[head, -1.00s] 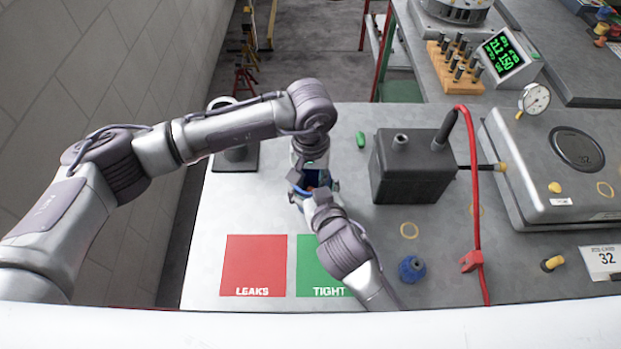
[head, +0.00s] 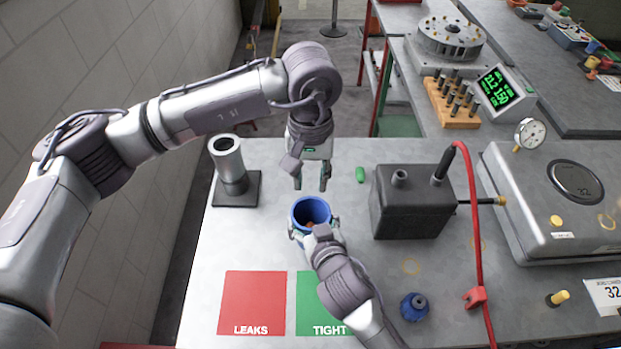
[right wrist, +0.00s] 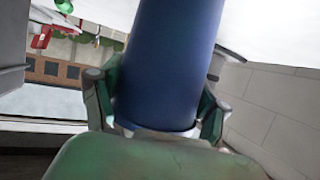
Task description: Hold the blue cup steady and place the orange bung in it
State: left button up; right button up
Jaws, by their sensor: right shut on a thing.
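The blue cup (head: 298,214) stands upright, open end up, near the middle of the bench in the head view. A small orange patch, seemingly the orange bung (head: 310,224), shows inside it; how it sits is hard to tell. My right gripper (head: 314,230) is shut around the cup, a finger on either side. In the right wrist view the cup's blue wall (right wrist: 168,65) rises between the fingers of this gripper (right wrist: 157,105). My left gripper (head: 311,183) points down just above and behind the cup's rim, fingers apart with nothing between them.
A grey stand (head: 233,180) is at the left and a dark grey box (head: 412,205) at the right. A red hose (head: 474,220) runs past the box. Red LEAKS (head: 254,300) and green TIGHT squares (head: 309,312) lie in front. A blue knobbed piece (head: 414,306) lies front right.

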jog(key=o, duration=1.2)
jog(key=shift+c, duration=0.2)
jog(key=v, duration=1.2)
jog(key=shift+s, duration=0.1)
